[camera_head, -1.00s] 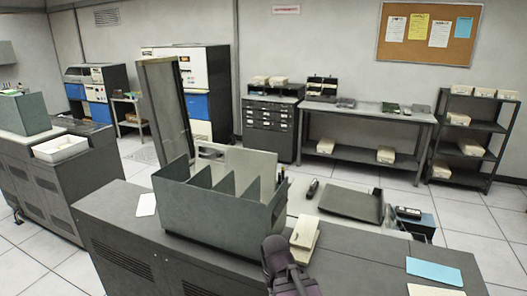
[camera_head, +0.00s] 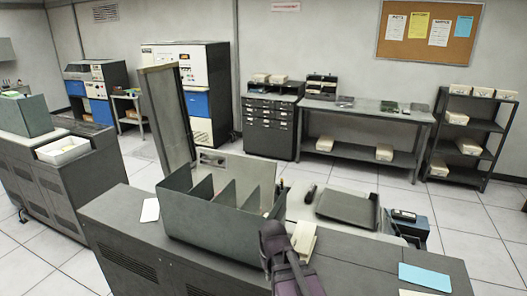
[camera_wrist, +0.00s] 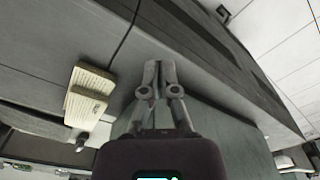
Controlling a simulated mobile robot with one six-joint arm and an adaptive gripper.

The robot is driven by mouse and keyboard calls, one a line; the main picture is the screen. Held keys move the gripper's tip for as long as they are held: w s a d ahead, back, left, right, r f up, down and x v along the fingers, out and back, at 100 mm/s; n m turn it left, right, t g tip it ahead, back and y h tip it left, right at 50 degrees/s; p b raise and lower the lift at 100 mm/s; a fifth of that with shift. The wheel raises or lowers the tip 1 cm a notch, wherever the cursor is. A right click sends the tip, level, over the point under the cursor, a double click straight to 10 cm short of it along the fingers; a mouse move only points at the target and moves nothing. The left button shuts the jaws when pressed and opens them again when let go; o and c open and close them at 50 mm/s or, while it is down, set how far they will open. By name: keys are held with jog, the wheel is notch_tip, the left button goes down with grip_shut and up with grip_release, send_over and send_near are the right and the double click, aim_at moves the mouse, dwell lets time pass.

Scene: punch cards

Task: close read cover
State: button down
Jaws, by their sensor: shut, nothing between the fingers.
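A tall framed cover (camera_head: 163,115) with a dark see-through pane stands raised, tilted slightly, behind the left end of a grey compartmented bin (camera_head: 205,220) on the dark grey machine (camera_head: 120,232). I take it to be the read cover. My gripper (camera_head: 268,228) is at the front right corner of the bin, to the right of the cover and well apart from it. In the wrist view my gripper (camera_wrist: 160,66) is shut and empty, above the machine's grey top. The cover is not clearly seen in the wrist view.
A cream card stack (camera_head: 304,240) lies right of my gripper, also in the wrist view (camera_wrist: 88,94). A black tray (camera_head: 345,208) is behind it, a blue card (camera_head: 424,277) at the right. A white card (camera_head: 150,210) lies left of the bin.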

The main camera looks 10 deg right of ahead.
jog(key=w+r+n+t+p, duration=0.1)
jog(key=w+r+p, duration=0.5)
jog(key=r+p, duration=0.25)
jog(key=w+r+n+t+p, duration=0.1)
jog(key=w+r+p, duration=0.4)
jog(key=r+p, duration=0.4)
jog(key=w+d+r+n+t, duration=0.1)
jog(key=w+d+n, duration=0.1)
jog(key=w, duration=0.8)
jog(key=w+d+r+n+t, duration=0.1)
jog(key=w+d+r+n, duration=0.1)
jog(key=w, duration=0.9)
jog(key=w+d+r+n+t, duration=0.2)
jog(key=w+d+n, duration=0.1)
jog(key=w, duration=0.7)
jog(key=shift+w+d+r+p, duration=0.2)
jog(key=shift+w+r+p, duration=0.05)
jog(key=shift+p, duration=0.2)
jog(key=shift+f, duration=0.1)
jog(key=b, duration=0.8)
send_near(260, 164)
notch_tip(260, 164, down, 4)
jog(key=a, duration=0.2)
jog(key=shift+w+d+f+b, duration=0.2)
jog(key=shift+w+d+b, duration=0.1)
jog(key=shift+w+d, duration=0.4)
jog(key=shift+w+d+f+b, duration=0.25)
jog(key=shift+w+d, duration=0.2)
jog(key=shift+w, duration=0.35)
